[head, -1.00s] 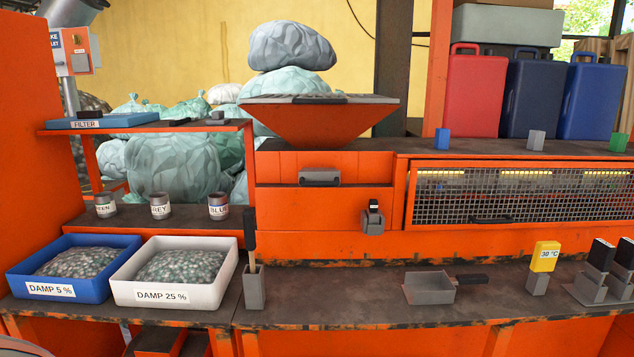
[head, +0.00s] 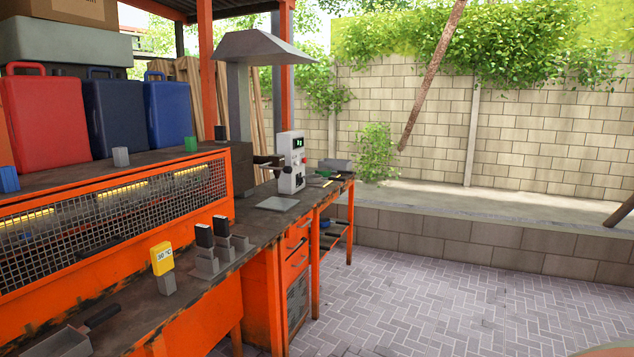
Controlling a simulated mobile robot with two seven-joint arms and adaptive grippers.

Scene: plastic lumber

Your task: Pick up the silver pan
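A silver-grey pan (head: 66,343) with a dark handle (head: 103,315) lies on the workbench at the bottom left of the head view. Its near part is cut off by the frame's edge. The handle points to the upper right. Neither of my grippers is in view, so nothing shows touching the pan.
A yellow thermometer (head: 161,257) stands in a grey holder right of the pan. Black-topped tools (head: 204,236) stand farther along the orange bench. A mesh guard (head: 120,215) rises behind. A white control box (head: 291,162) stands at the far end. Paved floor (head: 440,315) at right is clear.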

